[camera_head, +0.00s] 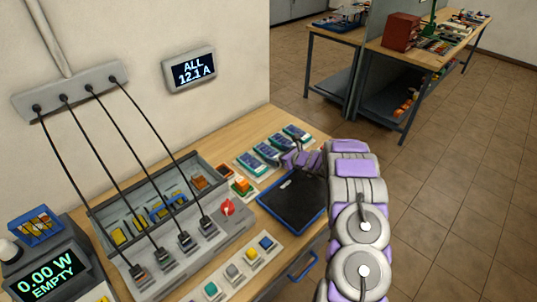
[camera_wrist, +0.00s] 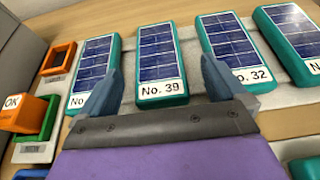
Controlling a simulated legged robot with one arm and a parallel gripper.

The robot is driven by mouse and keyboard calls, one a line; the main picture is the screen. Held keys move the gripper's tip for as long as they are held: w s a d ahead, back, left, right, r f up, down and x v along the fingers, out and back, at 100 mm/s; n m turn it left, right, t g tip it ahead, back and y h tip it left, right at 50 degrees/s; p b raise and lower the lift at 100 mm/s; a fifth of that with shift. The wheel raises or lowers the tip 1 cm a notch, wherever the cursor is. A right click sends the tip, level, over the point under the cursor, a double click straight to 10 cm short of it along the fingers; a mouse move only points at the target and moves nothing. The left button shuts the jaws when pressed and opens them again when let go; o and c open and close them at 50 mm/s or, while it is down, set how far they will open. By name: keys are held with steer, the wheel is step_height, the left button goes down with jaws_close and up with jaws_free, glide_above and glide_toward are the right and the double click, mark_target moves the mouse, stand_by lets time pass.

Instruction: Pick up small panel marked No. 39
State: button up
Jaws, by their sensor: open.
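The small panel marked No. 39 (camera_wrist: 160,62) is a teal-edged solar panel with blue cells and a white label, lying in a row with similar panels. My gripper (camera_wrist: 162,82) is open in the wrist view, its two fingers on either side of the No. 39 panel's label end. The left finger overlaps the neighbouring panel (camera_wrist: 97,60), whose number is mostly hidden. The right finger partly covers the label of the No. 32 panel (camera_wrist: 237,48). I cannot tell whether the fingers touch any panel. In the head view my gripper (camera_head: 284,164) is over the panel row, partly hiding it.
Another teal panel (camera_wrist: 292,38) lies at the right of the row. Orange and green boxes (camera_wrist: 30,115) stand at the left, one marked OK. A black tray (camera_head: 290,200) lies in front of the row. A red knob (camera_head: 227,207) and black cables stand to the left.

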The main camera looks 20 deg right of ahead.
mark_target(270, 152)
steer(key=b+x, duration=0.1)
steer(key=x, duration=0.3)
steer(key=shift+s+f, duration=0.15)
steer(key=shift+w+a, duration=0.15)
steer(key=shift+w, duration=0.3)
steer(key=c, duration=1.2)
steer(key=shift+o, duration=0.2)
